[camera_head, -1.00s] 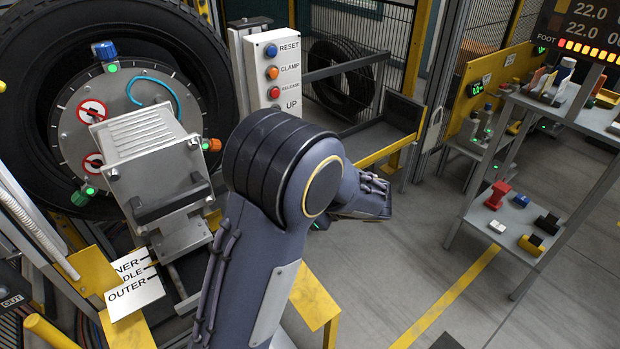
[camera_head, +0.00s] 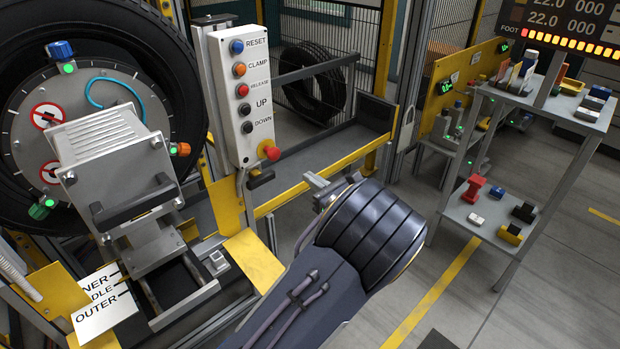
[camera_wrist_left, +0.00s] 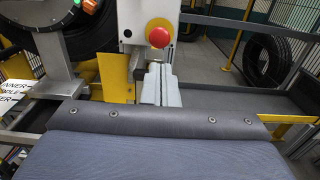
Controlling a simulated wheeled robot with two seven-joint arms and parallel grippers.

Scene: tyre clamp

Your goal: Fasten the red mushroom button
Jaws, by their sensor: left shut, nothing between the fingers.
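The red mushroom button (camera_head: 270,151) sits at the lower end of the white button box (camera_head: 237,100), below the DOWN button. In the left wrist view the red button (camera_wrist_left: 159,37) shows as a round red cap on a yellow base, just beyond and above the fingertips. My left gripper (camera_head: 316,183) is shut and empty, to the right of the button in the head view and apart from it. Its grey fingers (camera_wrist_left: 161,78) lie together in the left wrist view. My left forearm hides part of the gripper in the head view. My right gripper is not in view.
A tyre clamp with a big tyre (camera_head: 178,60) stands at the left. A yellow rail (camera_head: 320,180) runs behind my gripper. A dark handle-like part (camera_head: 261,178) juts out under the button.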

